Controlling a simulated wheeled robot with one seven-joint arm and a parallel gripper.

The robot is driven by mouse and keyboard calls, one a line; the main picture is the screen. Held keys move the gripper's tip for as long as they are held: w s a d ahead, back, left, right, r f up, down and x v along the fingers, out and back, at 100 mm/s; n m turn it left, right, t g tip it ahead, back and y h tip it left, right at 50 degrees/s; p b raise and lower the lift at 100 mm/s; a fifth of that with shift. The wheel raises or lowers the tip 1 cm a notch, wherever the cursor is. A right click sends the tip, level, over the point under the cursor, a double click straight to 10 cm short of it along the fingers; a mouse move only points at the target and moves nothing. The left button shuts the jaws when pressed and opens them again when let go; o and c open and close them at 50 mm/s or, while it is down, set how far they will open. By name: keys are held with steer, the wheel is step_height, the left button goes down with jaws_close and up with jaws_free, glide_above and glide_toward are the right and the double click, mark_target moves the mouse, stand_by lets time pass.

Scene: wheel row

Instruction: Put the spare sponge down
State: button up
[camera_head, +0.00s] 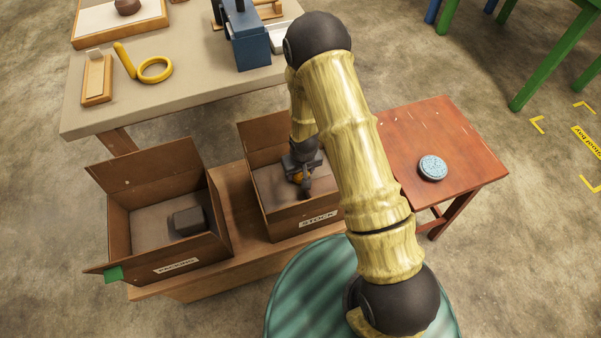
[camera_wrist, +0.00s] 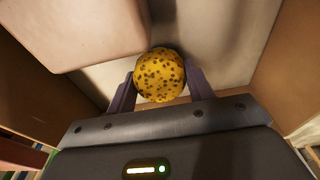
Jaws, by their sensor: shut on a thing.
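My gripper (camera_head: 300,172) points down inside the open cardboard box labelled STOCK (camera_head: 284,226). It is shut on a round yellow sponge with dark spots; the sponge (camera_wrist: 159,75) shows between the two fingers in the wrist view. In the head view only a small part of the sponge (camera_head: 297,177) shows. The box floor (camera_wrist: 232,45) lies beyond the sponge; I cannot tell whether the sponge touches it. A round, speckled light-blue thing (camera_head: 432,167) lies on the reddish side table (camera_head: 455,140), apart from my gripper.
A second open box (camera_head: 165,255) at left holds a dark grey block (camera_head: 187,221). Both boxes stand on a wooden bench (camera_head: 225,262). A large pale block (camera_wrist: 80,30) is close beside the sponge in the wrist view. A workbench (camera_head: 190,92) with tools stands behind.

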steer(key=shift+f, duration=0.35)
steer(key=shift+f, duration=0.2)
steer(key=o, duration=0.9)
steer(key=r, duration=0.4)
steer(key=s+r+p, duration=0.1)
steer(key=r, duration=0.3)
steer(key=r+p, duration=0.1)
steer(key=r, duration=0.3)
steer(key=shift+s+d+r, duration=0.1)
steer(key=shift+s+d, duration=0.15)
steer(key=shift+s, duration=0.1)
